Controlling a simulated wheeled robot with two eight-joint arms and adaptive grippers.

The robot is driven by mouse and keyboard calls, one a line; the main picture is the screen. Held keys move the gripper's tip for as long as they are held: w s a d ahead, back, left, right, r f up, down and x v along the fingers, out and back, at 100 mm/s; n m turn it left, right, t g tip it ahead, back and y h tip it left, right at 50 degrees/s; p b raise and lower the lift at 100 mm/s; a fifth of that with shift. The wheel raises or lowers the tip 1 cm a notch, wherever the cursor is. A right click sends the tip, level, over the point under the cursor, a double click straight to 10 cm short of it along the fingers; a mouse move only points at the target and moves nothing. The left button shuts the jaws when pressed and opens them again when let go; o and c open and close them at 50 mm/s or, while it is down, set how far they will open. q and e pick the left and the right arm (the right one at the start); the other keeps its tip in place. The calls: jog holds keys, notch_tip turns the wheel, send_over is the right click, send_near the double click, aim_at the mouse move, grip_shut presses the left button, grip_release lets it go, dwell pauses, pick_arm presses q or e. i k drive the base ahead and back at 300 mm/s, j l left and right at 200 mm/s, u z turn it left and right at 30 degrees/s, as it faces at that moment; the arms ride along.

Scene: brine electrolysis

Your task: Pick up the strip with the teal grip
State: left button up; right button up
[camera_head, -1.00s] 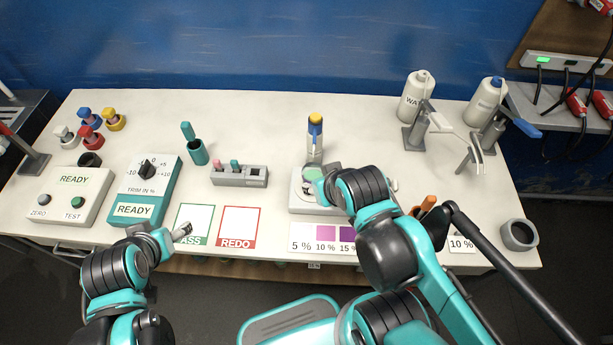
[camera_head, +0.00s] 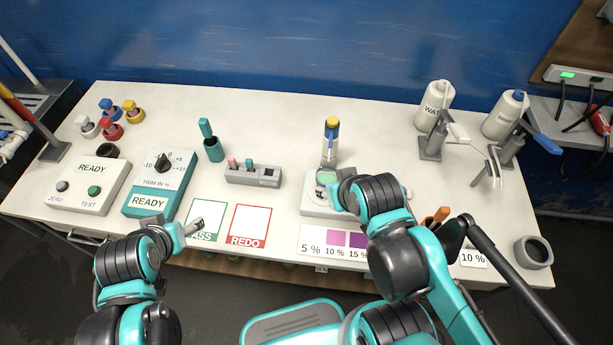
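The strip with the teal grip (camera_head: 250,163) stands upright in the grey slotted holder (camera_head: 266,182) at the middle of the table. A strip with a pink grip (camera_head: 233,162) stands to its left in the same holder. My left gripper (camera_head: 194,227) is over the PASS card, in front and to the left of the holder. It looks empty, but its finger gap is unclear. My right gripper (camera_head: 338,187) is to the right of the holder, at the white device (camera_head: 312,204) with a pale green round top. My arm partly hides it, so I cannot tell its grip.
A teal cup (camera_head: 214,150) with a teal-handled item stands behind and left of the holder. The REDO card (camera_head: 249,225) lies in front of it. A yellow-topped bottle (camera_head: 331,140) stands behind the white device. The trim box (camera_head: 160,183) is at the left.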

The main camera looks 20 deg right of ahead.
aim_at(248, 162)
jog(key=i+j+z, duration=0.35)
jog(key=j+z, duration=0.2)
jog(key=i+j+z, duration=0.25)
jog(key=j, duration=0.15)
jog(key=k, duration=0.1)
